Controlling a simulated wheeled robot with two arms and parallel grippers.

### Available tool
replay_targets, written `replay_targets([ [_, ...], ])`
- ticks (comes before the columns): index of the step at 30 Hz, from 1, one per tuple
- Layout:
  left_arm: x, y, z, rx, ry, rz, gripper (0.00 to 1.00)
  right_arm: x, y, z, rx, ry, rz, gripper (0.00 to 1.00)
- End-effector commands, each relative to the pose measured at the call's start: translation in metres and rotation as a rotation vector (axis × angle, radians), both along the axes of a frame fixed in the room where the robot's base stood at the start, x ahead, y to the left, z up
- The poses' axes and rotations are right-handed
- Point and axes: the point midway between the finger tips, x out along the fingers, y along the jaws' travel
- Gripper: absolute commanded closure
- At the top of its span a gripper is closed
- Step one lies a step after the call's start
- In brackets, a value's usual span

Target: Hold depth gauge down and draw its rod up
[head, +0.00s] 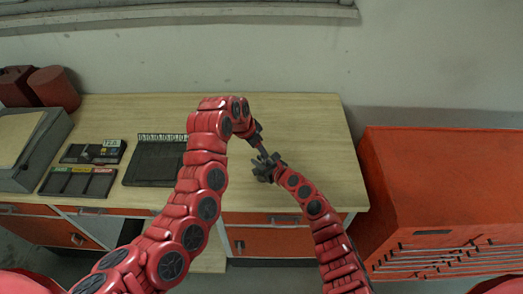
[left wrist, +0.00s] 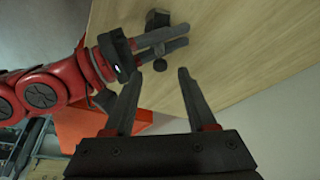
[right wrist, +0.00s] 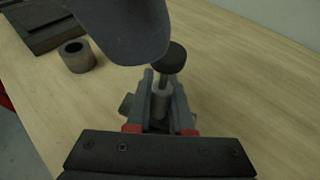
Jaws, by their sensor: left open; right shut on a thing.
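The depth gauge shows in the right wrist view as a grey body (right wrist: 160,100) with a thin rod and a round black knob (right wrist: 172,57) on top. My right gripper (right wrist: 160,80) is shut on the gauge body; this gripper also shows in the head view (head: 265,167). My left gripper (left wrist: 159,72) is open. In the head view the left gripper (head: 259,140) is close to the right one. The gauge's contact with the surface below is mostly hidden.
A wooden workbench (head: 310,125) carries a hollow grey cylinder (right wrist: 77,56), a dark tray (head: 153,165) and small labelled boxes (head: 78,181). An orange cabinet (head: 440,165) stands to the right, and a wall rises behind. Bench space right of my grippers is clear.

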Motion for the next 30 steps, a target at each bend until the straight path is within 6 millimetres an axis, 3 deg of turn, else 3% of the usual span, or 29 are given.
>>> replay_targets([
  [7,0.006,-0.007,-0.021,0.002,-0.003,-0.001,0.44,0.000,0.000,0.000,0.001,-0.001,0.000,1.00],
  [17,0.007,-0.008,-0.024,0.000,-0.002,0.001,0.44,0.000,0.000,0.000,0.001,-0.001,0.000,1.00],
  [26,0.007,-0.008,-0.024,0.000,-0.002,0.001,0.97,0.000,0.000,0.000,0.001,-0.001,0.000,1.00],
  [30,0.007,-0.008,-0.024,0.000,-0.002,0.001,1.00,0.000,0.000,0.000,0.001,-0.001,0.000,1.00],
])
